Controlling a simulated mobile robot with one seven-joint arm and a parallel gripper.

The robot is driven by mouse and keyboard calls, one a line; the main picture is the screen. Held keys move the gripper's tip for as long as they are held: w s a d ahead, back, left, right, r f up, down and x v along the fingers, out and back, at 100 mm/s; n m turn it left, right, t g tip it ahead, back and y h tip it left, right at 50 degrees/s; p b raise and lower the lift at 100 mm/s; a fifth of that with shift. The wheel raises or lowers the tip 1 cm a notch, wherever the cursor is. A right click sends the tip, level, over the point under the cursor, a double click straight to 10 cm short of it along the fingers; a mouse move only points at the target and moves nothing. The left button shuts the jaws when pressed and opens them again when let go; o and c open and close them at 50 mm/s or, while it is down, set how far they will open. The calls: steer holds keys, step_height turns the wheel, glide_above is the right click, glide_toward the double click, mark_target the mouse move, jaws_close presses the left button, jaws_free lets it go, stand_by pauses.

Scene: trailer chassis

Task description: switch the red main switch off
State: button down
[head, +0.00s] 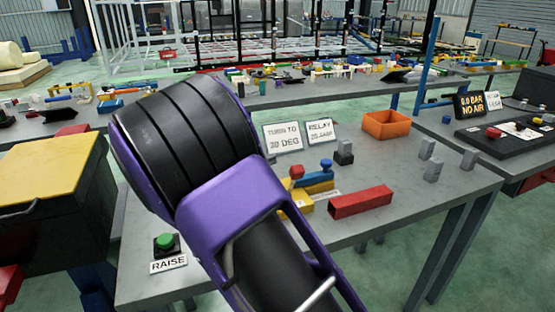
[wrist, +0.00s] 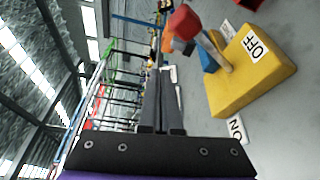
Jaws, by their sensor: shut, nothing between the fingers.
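The main switch is a yellow block (wrist: 250,85) with a grey lever (wrist: 217,55) ending in a red knob (wrist: 185,22) in the wrist view. A white OFF label (wrist: 256,47) lies at one end of the block, and a partly hidden ON label (wrist: 237,128) at the other. In the head view the red knob (head: 297,171) stands above the table and my arm covers part of the block. Which end the lever leans to is hard to tell. My gripper (wrist: 160,72) is shut and empty, beside the switch and apart from it. The head view hides its fingers.
A blue-knobbed lever (head: 326,165) stands close behind the switch. A red bar (head: 360,202) lies to its right, and an orange bin (head: 387,125) behind. A green RAISE button (head: 165,242) is at the front left.

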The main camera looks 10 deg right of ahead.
steer(key=v, duration=0.6)
steer(key=shift+a+f, duration=0.25)
steer(key=shift+f, duration=0.25)
steer(key=shift+s, duration=0.1)
